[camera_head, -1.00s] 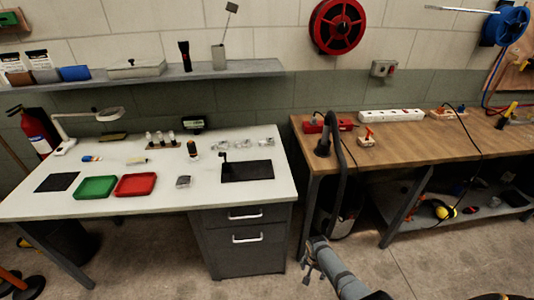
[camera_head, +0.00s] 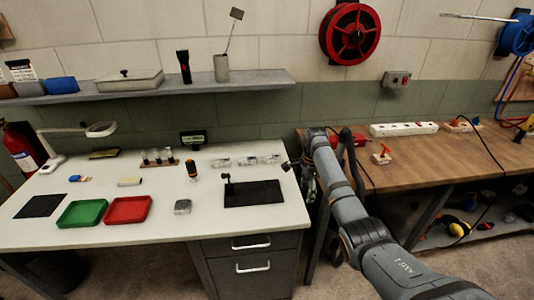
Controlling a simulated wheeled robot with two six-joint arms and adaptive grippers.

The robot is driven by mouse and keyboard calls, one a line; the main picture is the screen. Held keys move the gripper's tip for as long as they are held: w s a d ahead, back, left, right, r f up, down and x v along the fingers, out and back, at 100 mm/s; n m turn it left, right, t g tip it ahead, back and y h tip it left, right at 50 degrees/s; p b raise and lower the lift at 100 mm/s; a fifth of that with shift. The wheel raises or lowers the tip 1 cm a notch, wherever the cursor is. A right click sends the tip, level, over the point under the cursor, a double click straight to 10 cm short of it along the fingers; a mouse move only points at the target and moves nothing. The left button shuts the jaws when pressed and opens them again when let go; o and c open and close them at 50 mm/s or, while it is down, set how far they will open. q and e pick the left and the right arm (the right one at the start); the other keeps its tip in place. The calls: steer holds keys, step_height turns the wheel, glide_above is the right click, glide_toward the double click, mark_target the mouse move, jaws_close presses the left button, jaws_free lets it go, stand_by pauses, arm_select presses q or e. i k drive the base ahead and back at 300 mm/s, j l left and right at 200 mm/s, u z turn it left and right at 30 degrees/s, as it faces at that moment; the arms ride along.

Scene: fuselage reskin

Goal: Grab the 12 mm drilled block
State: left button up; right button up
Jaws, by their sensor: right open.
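A small grey block-like item (camera_head: 182,207) sits on the white table, right of the red tray (camera_head: 128,210). It may be the drilled block, but no hole or size marking can be made out. My right gripper (camera_head: 291,166) is over the right edge of the white table, beyond the black mat, well to the right of the grey item. It is open and holds nothing that I can see. My left gripper is not in view.
The white table (camera_head: 60,237) also bears a green tray (camera_head: 82,213), a black mat (camera_head: 253,193) with a small black stand, a dark bottle with an orange top (camera_head: 191,170) and several clear items at the back. A wooden bench (camera_head: 420,160) stands at right.

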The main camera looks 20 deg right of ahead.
mark_target(276, 158)
steer(key=i, duration=1.15)
